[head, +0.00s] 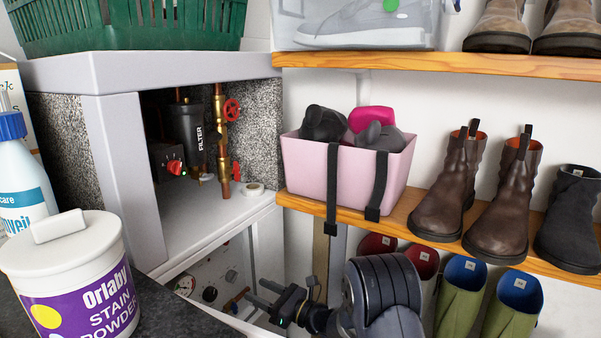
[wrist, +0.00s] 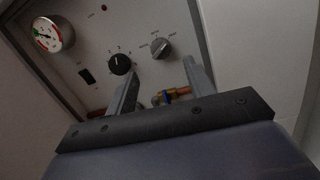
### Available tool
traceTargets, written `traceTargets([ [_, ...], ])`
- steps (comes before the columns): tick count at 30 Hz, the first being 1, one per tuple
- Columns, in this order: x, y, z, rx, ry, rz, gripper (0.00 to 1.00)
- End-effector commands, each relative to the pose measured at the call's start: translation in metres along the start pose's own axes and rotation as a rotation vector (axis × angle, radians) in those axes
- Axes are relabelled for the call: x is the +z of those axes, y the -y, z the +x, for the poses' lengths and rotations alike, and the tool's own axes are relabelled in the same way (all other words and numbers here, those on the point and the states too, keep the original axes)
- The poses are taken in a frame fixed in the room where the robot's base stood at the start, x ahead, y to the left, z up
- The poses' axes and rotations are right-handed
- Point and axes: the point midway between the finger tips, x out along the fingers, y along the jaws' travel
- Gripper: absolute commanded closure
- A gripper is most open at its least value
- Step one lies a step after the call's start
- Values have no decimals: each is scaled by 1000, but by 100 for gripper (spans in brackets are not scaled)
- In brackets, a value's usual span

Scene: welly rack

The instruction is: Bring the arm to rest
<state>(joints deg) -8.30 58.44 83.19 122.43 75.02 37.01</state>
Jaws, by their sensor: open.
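My gripper (head: 256,291) is low in the middle of the head view, in front of a pale control panel (head: 207,268) inside the lower opening of the white cabinet. Its two fingers are apart with nothing held between them. In the wrist view the open gripper (wrist: 161,70) points at the panel (wrist: 95,28). A black knob (wrist: 120,64) shows near the left fingertip and a grey knob (wrist: 161,48) shows between the fingers. A copper pipe with a brass fitting (wrist: 172,96) shows between the fingers lower down. I cannot tell whether a finger touches anything.
A white cabinet frame (head: 110,150) surrounds the panel. Above are a filter (head: 187,130) and red valve wheels (head: 232,109). A pink bin (head: 305,168) and brown boots (head: 450,185) stand on a wooden shelf (head: 410,212). Green wellies (head: 455,300) are below. A stain powder tub (head: 75,265) is near left.

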Motion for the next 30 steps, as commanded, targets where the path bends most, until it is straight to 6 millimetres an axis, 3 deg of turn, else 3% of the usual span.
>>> traceTargets([
  [11,-1,0,75,2,2,-11,49],
  [30,2,1,71,76,-52,-681,49],
])
